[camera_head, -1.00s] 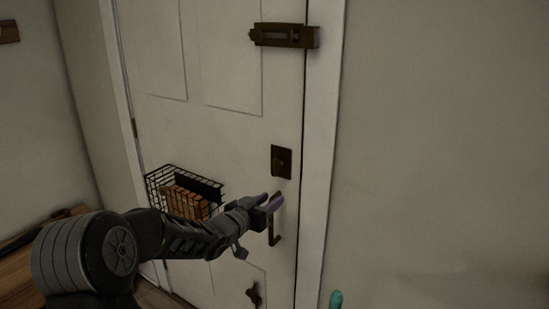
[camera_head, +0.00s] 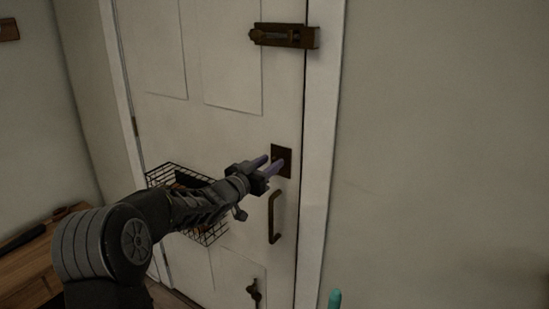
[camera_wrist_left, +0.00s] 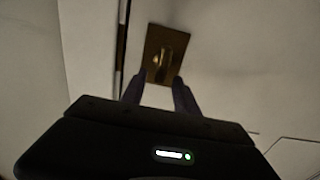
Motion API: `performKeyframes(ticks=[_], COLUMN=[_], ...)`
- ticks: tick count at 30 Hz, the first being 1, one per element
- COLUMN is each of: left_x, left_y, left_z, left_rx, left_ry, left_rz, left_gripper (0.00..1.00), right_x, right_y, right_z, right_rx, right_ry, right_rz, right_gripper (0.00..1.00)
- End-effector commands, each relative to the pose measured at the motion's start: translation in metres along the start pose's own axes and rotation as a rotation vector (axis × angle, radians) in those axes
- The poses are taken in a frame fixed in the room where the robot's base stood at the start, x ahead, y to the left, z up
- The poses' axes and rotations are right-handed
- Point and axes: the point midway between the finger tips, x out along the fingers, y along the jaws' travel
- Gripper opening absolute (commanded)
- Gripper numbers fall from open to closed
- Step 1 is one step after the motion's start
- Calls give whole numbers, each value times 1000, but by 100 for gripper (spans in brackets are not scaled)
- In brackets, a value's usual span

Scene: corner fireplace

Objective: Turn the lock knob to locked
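The lock is a dark square plate (camera_head: 286,161) on the white door, near its right edge. In the left wrist view the brass-brown plate (camera_wrist_left: 176,48) shows with a small upright knob (camera_wrist_left: 161,62) near its middle. My left gripper (camera_head: 271,163) is open, its two purple-grey fingers pointing at the plate. In the left wrist view the fingertips (camera_wrist_left: 160,76) are spread just below the knob, which shows in line with the gap between them. I cannot tell whether they touch the plate. My right gripper is not in view.
A pull handle (camera_head: 273,217) is below the lock plate. A slide bolt (camera_head: 284,36) is higher on the door. A black wire basket (camera_head: 211,232) hangs on the door, partly behind my left arm. A wooden table (camera_head: 28,266) stands at lower left.

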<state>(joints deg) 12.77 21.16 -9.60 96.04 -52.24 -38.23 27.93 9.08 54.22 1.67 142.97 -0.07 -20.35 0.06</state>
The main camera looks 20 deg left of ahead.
Motion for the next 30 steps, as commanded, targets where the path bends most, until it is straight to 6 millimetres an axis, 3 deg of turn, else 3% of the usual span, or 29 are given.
performKeyframes(ticks=[6, 16, 30], left_x=[26, 29, 28], left_y=[0, 0, 0], left_z=[0, 0, 0], left_rx=[0, -1, -1], left_ry=[-1, 0, 0], left_rz=[0, 0, 0], left_gripper=[36, 36, 0], right_x=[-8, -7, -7], right_y=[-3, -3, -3], right_z=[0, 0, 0], right_rx=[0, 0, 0], right_ry=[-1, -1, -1], right_rz=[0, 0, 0], right_gripper=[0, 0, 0])
